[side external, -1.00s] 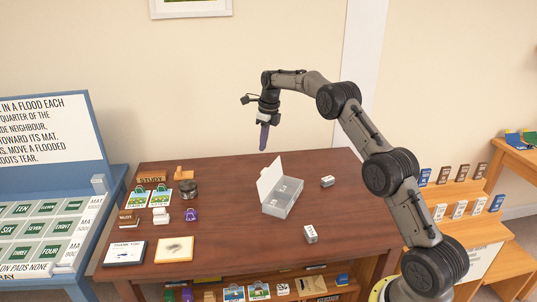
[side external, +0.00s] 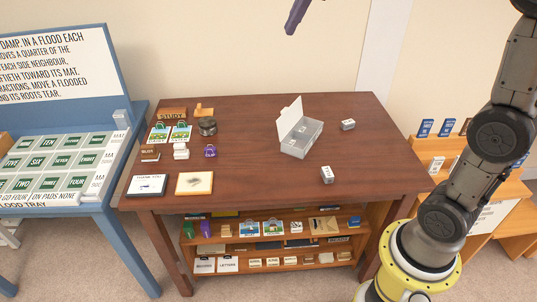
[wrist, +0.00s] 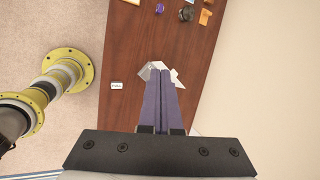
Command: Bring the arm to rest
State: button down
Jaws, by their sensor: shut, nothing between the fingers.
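My gripper (wrist: 168,80) has two long purple fingers pressed together, with nothing between them. In the side external view only the fingers (side external: 298,14) show, at the top edge, high above the table and apart from everything on it. The wrist and the upper part of my arm are out of that frame. In the wrist view the fingers point at the table and hide part of a white box with its lid up.
A blue stand (side external: 118,190) is left, wooden steps (side external: 437,150) right. Air around the gripper looks clear.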

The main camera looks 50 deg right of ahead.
jog(key=s+a+f+n, duration=0.1)
jog(key=s+a+n, duration=0.1)
jog(key=s+n, duration=0.35)
jog(key=s+a+f+n, duration=0.2)
jog(key=s+a+n, duration=0.1)
jog(key=s, duration=0.6)
jog(key=s+f+n, duration=1)
jog(key=f+n, duration=0.2)
jog(key=n, duration=0.4)
jog(key=shift+a+f, duration=0.25)
